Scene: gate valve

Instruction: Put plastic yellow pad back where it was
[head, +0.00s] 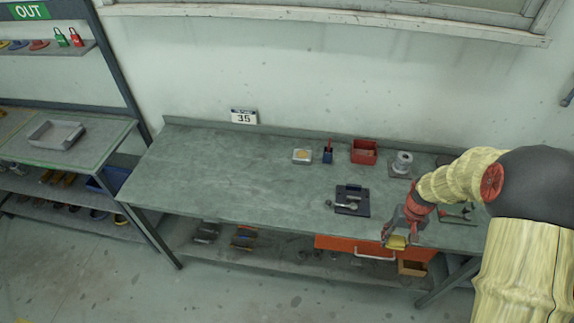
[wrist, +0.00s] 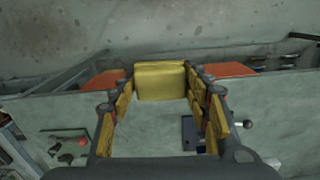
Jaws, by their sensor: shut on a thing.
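The yellow pad (head: 397,242) hangs at the tips of my gripper (head: 402,232), at the front edge of the workbench. In the wrist view the yellow pad (wrist: 160,82) is a block between the two fingertips, and my gripper (wrist: 160,76) is shut on it. The finger insides are also yellow. Nothing in view clearly marks the pad's former place.
The grey workbench (head: 220,175) is bare on its left half. A dark board with a metal tool (head: 352,200), a red bin (head: 364,151) and a grey flanged part (head: 402,164) stand near my arm. An orange drawer (head: 335,244) is below. A shelf rack (head: 100,130) stands left.

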